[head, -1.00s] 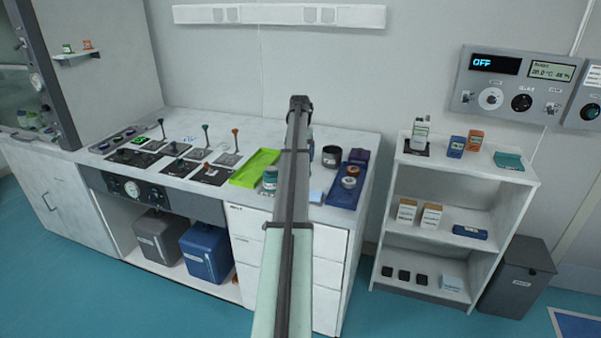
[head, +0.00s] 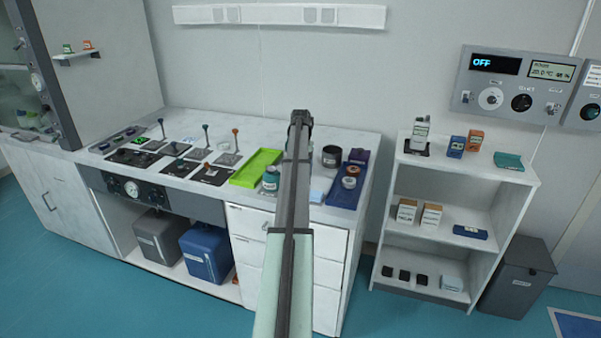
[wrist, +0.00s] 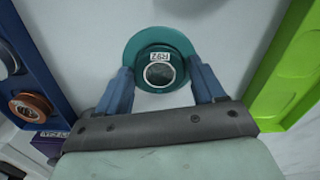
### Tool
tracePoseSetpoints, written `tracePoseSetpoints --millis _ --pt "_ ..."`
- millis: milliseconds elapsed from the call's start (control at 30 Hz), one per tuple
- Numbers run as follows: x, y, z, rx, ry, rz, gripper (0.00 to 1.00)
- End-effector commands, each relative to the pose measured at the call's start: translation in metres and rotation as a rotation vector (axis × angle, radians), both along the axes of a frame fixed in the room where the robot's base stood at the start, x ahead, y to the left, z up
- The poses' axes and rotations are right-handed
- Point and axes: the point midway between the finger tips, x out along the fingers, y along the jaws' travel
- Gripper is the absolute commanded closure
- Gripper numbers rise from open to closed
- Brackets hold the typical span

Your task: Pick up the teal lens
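The teal lens (wrist: 160,48) shows in the wrist view as a round teal mount with a wider rim, a white label and a glassy round centre. It is on the pale bench top between the blue tray and the green tray. My gripper (wrist: 160,80) is open over it, with one blue finger on each side of the mount. The fingers look very close to its sides; I cannot tell if they touch. In the head view my arm hides the lens and the fingers.
A blue tray (head: 343,199) with ring-shaped parts lies to the right. A dark pot (head: 331,156) stands behind, near a purple box (head: 359,155).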

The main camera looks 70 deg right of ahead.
Motion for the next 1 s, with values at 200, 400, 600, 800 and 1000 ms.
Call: tracePoseSetpoints --millis 200,400,600,800,1000 --pt "0.000 0.000 0.000 0.000 0.000 0.000 0.53" --pt "0.000 0.000 0.000 0.000 0.000 0.000 0.72" --pt "0.000 0.000 0.000 0.000 0.000 0.000 0.80" --pt "0.000 -0.001 0.012 -0.002 0.000 0.000 0.80" --pt "0.000 -0.001 0.045 -0.002 0.000 0.000 0.80"
